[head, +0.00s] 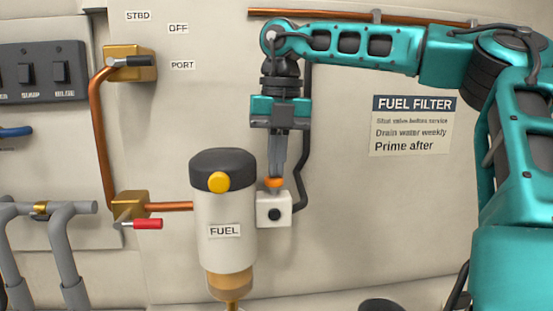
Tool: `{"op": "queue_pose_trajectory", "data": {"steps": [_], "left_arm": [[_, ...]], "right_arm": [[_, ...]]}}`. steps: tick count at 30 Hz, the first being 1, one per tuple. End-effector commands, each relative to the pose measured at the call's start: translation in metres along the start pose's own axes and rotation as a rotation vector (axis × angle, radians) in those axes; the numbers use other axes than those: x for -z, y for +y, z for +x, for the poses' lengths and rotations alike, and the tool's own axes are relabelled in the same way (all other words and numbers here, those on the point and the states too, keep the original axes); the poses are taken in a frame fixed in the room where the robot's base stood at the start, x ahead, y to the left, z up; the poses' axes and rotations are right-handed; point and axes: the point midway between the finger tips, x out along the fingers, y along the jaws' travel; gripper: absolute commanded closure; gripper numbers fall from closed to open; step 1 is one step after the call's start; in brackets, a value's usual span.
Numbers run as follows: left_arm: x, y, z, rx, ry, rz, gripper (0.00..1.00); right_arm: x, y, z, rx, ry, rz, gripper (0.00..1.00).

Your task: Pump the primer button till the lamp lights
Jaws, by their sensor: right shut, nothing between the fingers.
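My right gripper (275,172) points straight down with its fingers shut and empty. Its fingertips are at the top of an orange button (273,182) and seem to touch it. The button sits on top of a small white box (284,209). A round dark lens (274,214) on the box's front looks unlit. The white fuel filter (211,240), labelled FUEL, stands just left of the box. A round yellow knob (219,182) is on its dark cap (222,163). My left gripper is out of view.
Left of the filter are a copper pipe (98,135), brass valves (130,62) and a red-handled lever (147,223). A black hose (304,170) runs behind my right gripper. A FUEL FILTER sign (414,125) is on the wall. Grey pipes (65,260) stand at lower left.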

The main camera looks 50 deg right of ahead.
Motion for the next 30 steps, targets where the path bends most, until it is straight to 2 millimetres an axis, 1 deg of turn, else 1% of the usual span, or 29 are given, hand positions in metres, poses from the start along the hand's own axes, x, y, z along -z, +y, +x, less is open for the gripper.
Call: {"op": "queue_pose_trajectory", "data": {"steps": [5, 10, 20, 23, 25, 28, 30], "left_arm": [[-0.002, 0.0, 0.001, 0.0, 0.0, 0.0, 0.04], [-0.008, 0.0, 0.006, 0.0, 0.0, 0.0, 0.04], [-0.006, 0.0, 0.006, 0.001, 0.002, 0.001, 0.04], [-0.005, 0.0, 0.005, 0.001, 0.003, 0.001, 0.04], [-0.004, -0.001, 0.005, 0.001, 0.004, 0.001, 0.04], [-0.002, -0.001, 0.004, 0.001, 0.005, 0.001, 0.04], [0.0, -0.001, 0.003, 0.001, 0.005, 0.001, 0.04]], "right_arm": [[0.0, 0.0, 0.003, 0.001, 0.0, 0.0, 1.0], [0.0, -0.002, 0.02, 0.002, 0.0, -0.001, 1.0], [0.0, -0.002, 0.022, 0.004, 0.006, 0.0, 1.0], [0.0, -0.002, 0.017, 0.004, 0.006, 0.001, 1.0], [0.0, -0.002, 0.008, 0.004, 0.003, 0.001, 1.0], [0.0, -0.002, -0.012, 0.002, -0.001, 0.001, 1.0], [-0.001, -0.001, -0.029, 0.002, -0.004, 0.003, 1.0]]}}
